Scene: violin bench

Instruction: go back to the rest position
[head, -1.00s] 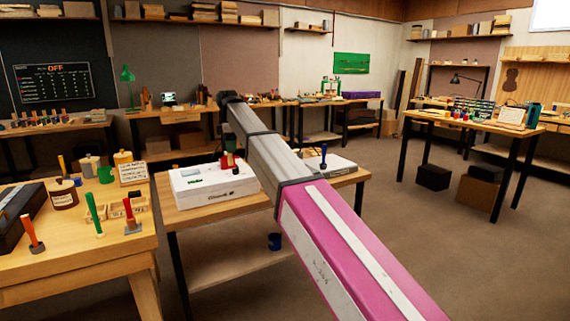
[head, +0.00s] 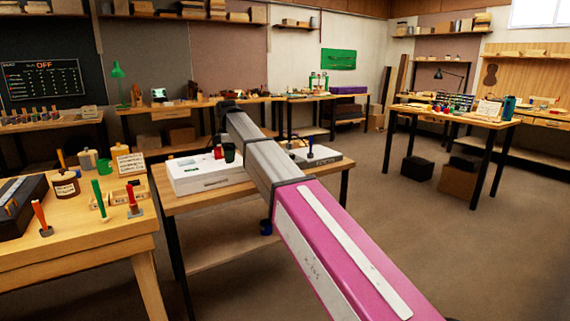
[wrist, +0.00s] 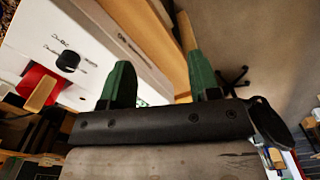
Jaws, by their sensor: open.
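My gripper (wrist: 158,70) shows in the wrist view as two green fingers set well apart on a black bar. It is open, and nothing shows between the fingers. A white box-shaped device (wrist: 85,35) with a black knob lies behind the fingers and to their left. In the head view my arm reaches from the lower right over the middle bench. My gripper is largely hidden there behind the arm's far end. The white device (head: 205,178) stands on that bench, left of the arm.
The middle bench (head: 190,204) has a lower shelf. A second, flat device (head: 325,159) sits right of my arm. The left bench (head: 80,240) holds upright tools, jars and a sign (head: 131,164). A cluttered table (head: 455,118) stands at the right. Open floor (head: 410,230) lies between.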

